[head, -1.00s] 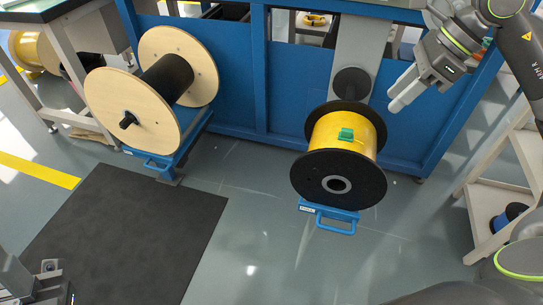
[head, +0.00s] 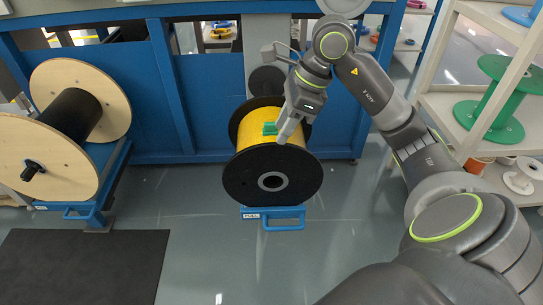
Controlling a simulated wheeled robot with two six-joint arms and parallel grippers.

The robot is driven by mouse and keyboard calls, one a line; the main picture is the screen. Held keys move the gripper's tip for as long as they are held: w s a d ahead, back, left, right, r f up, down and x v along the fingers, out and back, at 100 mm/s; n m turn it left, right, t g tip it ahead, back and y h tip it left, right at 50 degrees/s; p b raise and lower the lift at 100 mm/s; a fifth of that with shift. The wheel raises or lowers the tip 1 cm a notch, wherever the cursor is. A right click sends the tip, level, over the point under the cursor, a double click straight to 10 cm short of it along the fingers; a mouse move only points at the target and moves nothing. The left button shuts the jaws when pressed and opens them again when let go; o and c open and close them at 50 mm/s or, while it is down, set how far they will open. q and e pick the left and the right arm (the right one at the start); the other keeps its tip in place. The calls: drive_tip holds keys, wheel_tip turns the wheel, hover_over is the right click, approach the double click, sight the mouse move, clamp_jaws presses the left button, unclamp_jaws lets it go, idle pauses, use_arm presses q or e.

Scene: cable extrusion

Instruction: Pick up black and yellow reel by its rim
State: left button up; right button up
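My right gripper (head: 283,138) points down at the right part of the reel, over the yellow cable near the near flange's upper rim. Its fingers look close together, but I cannot tell whether they are apart or whether they touch the reel. My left gripper is not in view.
A wooden reel with black cable (head: 45,165) stands on a blue stand at the left. A dark mat (head: 82,265) lies on the floor. A shelf (head: 450,110) with a green reel (head: 503,95) stands at the right. The blue frame (head: 205,90) runs behind the reel.

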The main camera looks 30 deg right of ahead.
sight(274, 143)
drive_tip(key=b+x, duration=0.1)
drive_tip(key=x, duration=0.3)
drive_tip(key=shift+a+f+b, duration=0.1)
drive_tip(key=shift+f+b, duration=0.1)
drive_tip(key=shift+b, duration=0.15)
drive_tip(key=shift+c, duration=0.4)
clamp_jaws()
drive_tip(key=shift+r, duration=0.1)
idle(0.5)
